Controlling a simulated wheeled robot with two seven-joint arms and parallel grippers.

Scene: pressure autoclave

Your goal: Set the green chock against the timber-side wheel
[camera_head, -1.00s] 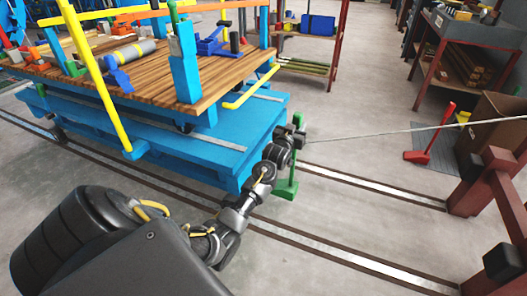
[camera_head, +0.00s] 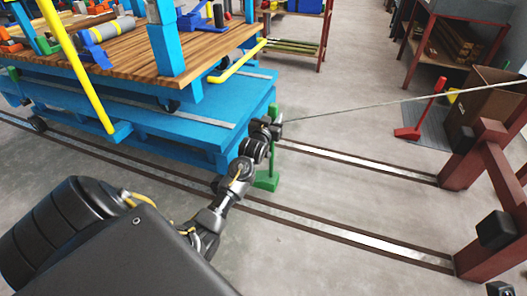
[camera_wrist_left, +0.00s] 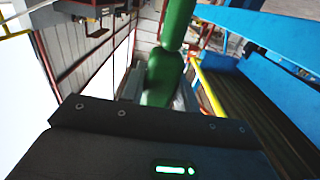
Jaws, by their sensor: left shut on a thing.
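The green chock (camera_head: 267,181) has a flat base and an upright handle. It is beside the near right corner of the blue cart (camera_head: 150,117), over or at the near rail; I cannot tell whether its base touches the floor. My left gripper (camera_head: 270,127) is shut on the handle, which also shows as a large green post in the left wrist view (camera_wrist_left: 165,75). A dark cart wheel (camera_head: 39,124) sits on a rail at the far left. The wheel near the chock is mostly hidden by the cart and my arm. My right gripper is not in view.
A red chock (camera_head: 408,133) stands on the floor at the right. A taut cable (camera_head: 390,104) runs rightward from near my left gripper. A dark red frame (camera_head: 480,165) stands at the right edge. The floor between the rails right of the chock is clear.

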